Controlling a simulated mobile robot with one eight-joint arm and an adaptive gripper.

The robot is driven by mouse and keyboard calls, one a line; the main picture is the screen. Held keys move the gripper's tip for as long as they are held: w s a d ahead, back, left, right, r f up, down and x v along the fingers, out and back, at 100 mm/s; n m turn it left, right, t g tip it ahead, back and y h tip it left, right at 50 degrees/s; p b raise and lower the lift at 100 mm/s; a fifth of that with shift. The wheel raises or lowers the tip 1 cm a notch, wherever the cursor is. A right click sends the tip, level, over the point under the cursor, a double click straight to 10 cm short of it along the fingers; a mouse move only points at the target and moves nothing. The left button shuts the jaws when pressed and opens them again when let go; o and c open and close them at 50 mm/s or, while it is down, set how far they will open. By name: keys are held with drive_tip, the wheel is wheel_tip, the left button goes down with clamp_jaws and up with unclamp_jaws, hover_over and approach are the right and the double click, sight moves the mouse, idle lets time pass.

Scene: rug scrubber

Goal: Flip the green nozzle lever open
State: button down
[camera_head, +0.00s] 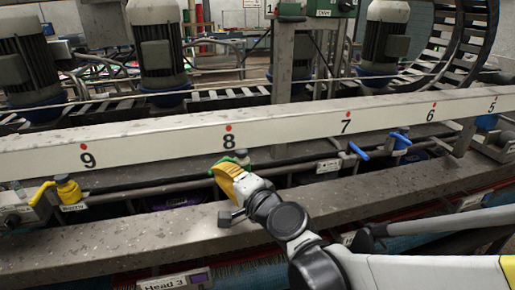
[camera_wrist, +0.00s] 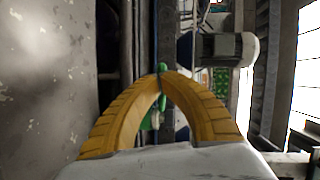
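The green nozzle lever (camera_wrist: 162,102) shows in the wrist view at the tips of my gripper (camera_wrist: 161,77). The two yellow curved fingers form an arch and come together at the lever, with green showing both beyond the tips and inside the arch. My gripper looks shut on the lever. In the head view my gripper (camera_head: 222,171) is below the number 8 on the white beam, with a little green (camera_head: 216,163) at its tip. The fingers hide most of the lever and its valve there.
A yellow lever (camera_head: 42,193) is at the left and blue levers (camera_head: 358,151) are at the right, on the same dark pipe. The white numbered beam (camera_head: 180,138) runs just behind my gripper. A grey metal ledge (camera_head: 120,240) runs in front. Motors (camera_head: 155,45) stand behind.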

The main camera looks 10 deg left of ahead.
drive_tip(key=shift+a, duration=1.1)
idle(0.5)
idle(0.6)
